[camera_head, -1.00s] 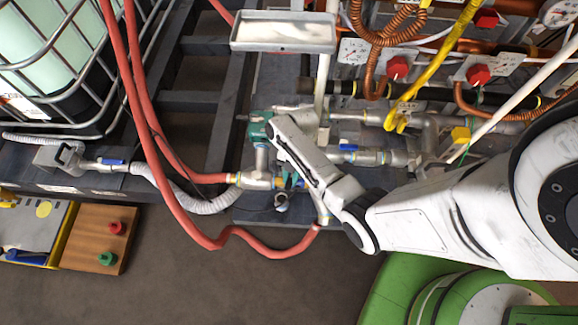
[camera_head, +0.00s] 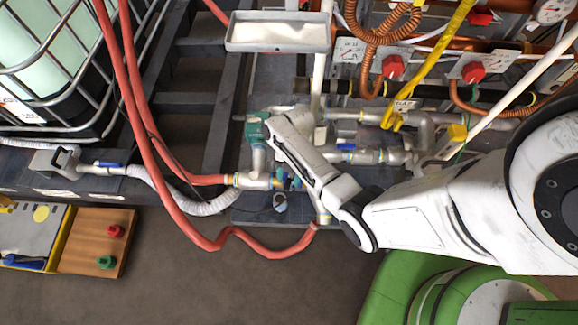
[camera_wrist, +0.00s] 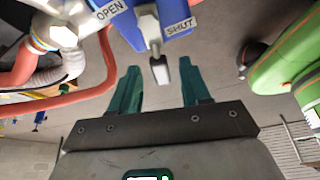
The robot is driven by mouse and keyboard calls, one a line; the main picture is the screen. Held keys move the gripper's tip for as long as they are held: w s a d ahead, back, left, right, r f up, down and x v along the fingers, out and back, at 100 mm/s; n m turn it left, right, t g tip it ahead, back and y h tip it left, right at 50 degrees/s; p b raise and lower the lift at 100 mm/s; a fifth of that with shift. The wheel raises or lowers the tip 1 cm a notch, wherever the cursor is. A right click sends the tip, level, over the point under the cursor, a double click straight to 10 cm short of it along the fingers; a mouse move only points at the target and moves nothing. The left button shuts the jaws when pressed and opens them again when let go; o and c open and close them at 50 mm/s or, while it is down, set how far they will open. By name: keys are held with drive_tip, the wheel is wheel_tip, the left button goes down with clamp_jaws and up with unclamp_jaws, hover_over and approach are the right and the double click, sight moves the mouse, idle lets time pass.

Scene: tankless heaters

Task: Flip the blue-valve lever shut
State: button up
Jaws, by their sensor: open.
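The blue valve (camera_wrist: 185,18) is at the top of the wrist view, with an OPEN label on its left and a SHUT label on its right. Its metal lever (camera_wrist: 150,30) has a grey tip pointing down, between the two labels and nearer SHUT. My gripper (camera_wrist: 158,82) is open, with teal fingers left and right of the lever tip. Neither finger visibly touches the lever; I cannot tell its exact depth between them. In the head view, my white arm covers most of the valve area, and small blue parts (camera_head: 281,180) show beside it.
A red hose (camera_head: 205,240) loops left of the arm and also crosses the wrist view's left side (camera_wrist: 60,101). Pipes (camera_head: 375,157) lie behind the arm. A metal tray (camera_head: 278,32) is above. A caged tank (camera_head: 60,70) stands at left.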

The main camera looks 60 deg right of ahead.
drive_tip(key=shift+r, duration=0.1)
drive_tip(key=s+p+v, duration=0.1)
drive_tip(key=p+v, duration=0.1)
drive_tip(key=v, duration=0.8)
drive_tip(key=shift+w+r+p, duration=0.3)
drive_tip(key=shift+w+p, duration=0.1)
drive_tip(key=shift+w, duration=0.1)
drive_tip(key=shift+d, duration=0.15)
drive_tip(key=shift+c, duration=0.4)
